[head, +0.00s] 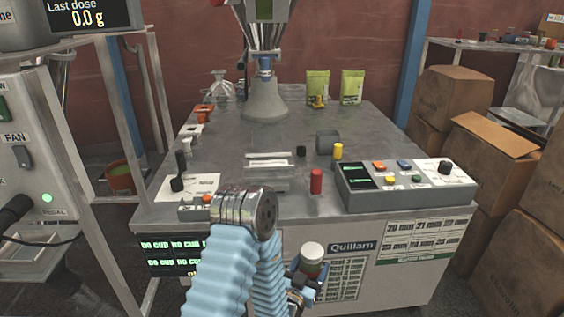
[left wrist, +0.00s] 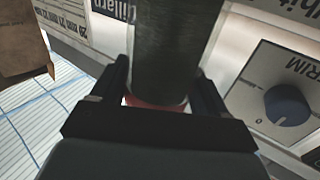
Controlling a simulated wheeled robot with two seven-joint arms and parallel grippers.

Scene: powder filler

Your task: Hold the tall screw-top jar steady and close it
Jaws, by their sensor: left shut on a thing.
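The jar (head: 313,262) is low in front of the bench, below its front edge, in the head view. It has a pale round top, a dark body and a red part; I cannot tell whether the pale top is a seated lid. My left gripper (head: 302,284) is shut around it. In the left wrist view the jar's dark greenish cylinder (left wrist: 172,50) runs up between the two black fingers of the gripper (left wrist: 160,97), with a red band near the palm. The jar's far end is cut off there. My right gripper is not in view.
The bench (head: 235,150) carries a filler cone (head: 265,100), a control box (head: 405,185), a red cylinder (head: 316,181), a yellow cylinder (head: 338,152) and a dark grey cylinder (head: 327,141). Cardboard boxes (head: 490,160) stand at right. A dial (left wrist: 287,105) is close beside the left gripper.

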